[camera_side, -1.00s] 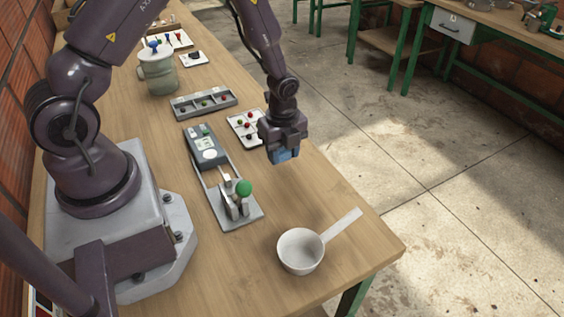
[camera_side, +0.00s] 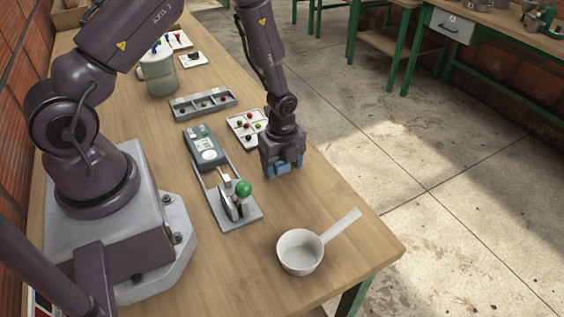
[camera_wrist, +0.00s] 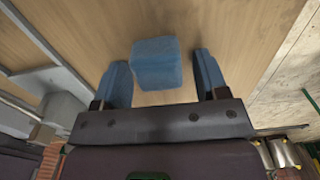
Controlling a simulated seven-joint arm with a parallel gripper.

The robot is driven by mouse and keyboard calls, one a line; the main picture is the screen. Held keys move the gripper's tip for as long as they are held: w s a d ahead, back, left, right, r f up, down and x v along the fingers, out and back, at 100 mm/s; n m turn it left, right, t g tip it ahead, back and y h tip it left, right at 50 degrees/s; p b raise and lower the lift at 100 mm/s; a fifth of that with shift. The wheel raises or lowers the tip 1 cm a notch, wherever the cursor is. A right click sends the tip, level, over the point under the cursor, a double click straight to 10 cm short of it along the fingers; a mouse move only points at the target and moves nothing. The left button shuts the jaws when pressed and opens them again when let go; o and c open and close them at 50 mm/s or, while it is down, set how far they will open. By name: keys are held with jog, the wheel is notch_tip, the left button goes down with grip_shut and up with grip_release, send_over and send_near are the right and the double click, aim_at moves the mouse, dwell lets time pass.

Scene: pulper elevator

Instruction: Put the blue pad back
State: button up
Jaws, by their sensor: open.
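The blue pad (camera_wrist: 156,62) is a small block that shows in the wrist view, over the wooden tabletop. My gripper (camera_wrist: 160,72) is open, with one blue finger on each side of the pad. A clear gap shows between the pad and the right finger; the left finger is very near the pad's left edge, and I cannot tell if they touch. In the side view my gripper (camera_side: 283,169) points down, low over the table's right part. There, the pad cannot be told apart from the blue fingers.
A white saucepan (camera_side: 300,252) stands at the table's front right. Left of my gripper is a grey device (camera_side: 206,148) with a green-knobbed lever (camera_side: 243,188). A white tray of small balls (camera_side: 240,132) lies behind my gripper. Bare wood lies between gripper and saucepan.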

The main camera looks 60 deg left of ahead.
jog(key=shift+r, duration=0.15)
notch_tip(320, 180, up, 12)
notch_tip(320, 180, up, 14)
jog(key=n+t, duration=0.2)
jog(key=n, duration=0.6)
send_over(282, 162)
jog(key=s+d, duration=0.2)
jog(key=s, duration=0.2)
jog(key=s+d+r+n+t, duration=0.3)
jog(key=s+r+n, duration=0.5)
jog(key=s+n, duration=0.2)
jog(key=shift+s+r+t, duration=0.3)
jog(key=shift+s, duration=0.4)
